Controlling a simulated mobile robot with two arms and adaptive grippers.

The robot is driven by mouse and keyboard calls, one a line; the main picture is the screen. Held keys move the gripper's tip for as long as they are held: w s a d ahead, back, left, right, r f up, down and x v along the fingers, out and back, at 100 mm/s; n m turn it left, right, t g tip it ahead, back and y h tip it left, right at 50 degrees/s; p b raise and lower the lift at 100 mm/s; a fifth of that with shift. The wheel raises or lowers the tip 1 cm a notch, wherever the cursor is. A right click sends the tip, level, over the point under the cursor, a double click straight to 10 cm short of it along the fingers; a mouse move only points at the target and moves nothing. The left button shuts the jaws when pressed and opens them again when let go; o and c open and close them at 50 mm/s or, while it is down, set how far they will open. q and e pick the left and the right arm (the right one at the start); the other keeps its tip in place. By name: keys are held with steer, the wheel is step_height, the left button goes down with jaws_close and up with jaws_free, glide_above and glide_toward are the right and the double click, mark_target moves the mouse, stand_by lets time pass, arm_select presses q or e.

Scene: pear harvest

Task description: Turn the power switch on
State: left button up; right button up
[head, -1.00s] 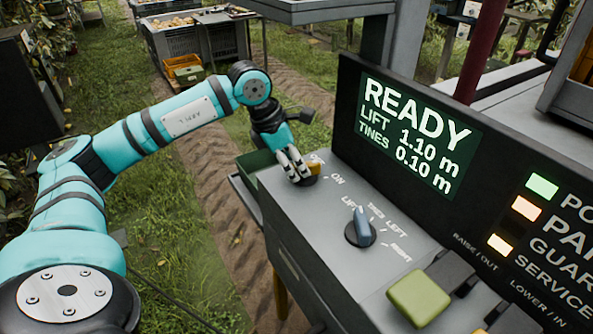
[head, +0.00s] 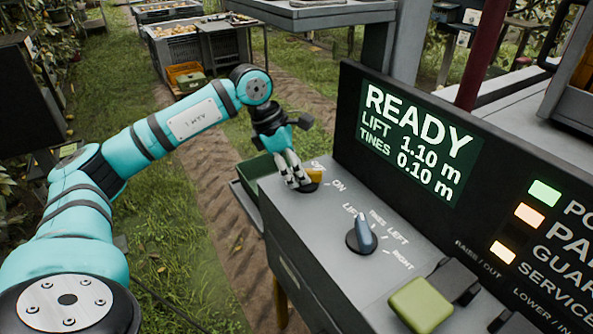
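The power switch (head: 315,175) is a small yellow knob on a dark round base at the far left end of the grey console, beside the word ON. My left gripper (head: 299,184) reaches down at it, with its pale fingertips at the knob's left side. The fingers partly cover the knob and its OFF mark. I cannot tell whether they touch it or how far apart they are. The display (head: 416,142) reads READY, with lift 1.10 m and tines 0.10 m. The top lamp (head: 544,193) is lit green. My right gripper is not in view.
A blue-grey selector knob (head: 363,234) stands on the console (head: 318,238), nearer than the power switch. A green paddle (head: 420,304) is at the front. A green bin (head: 259,171) sits beyond the console's left edge. Grass lies open to the left.

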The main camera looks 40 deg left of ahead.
arm_select(q)
steer(key=shift+o, duration=1.3)
steer(key=v, duration=1.2)
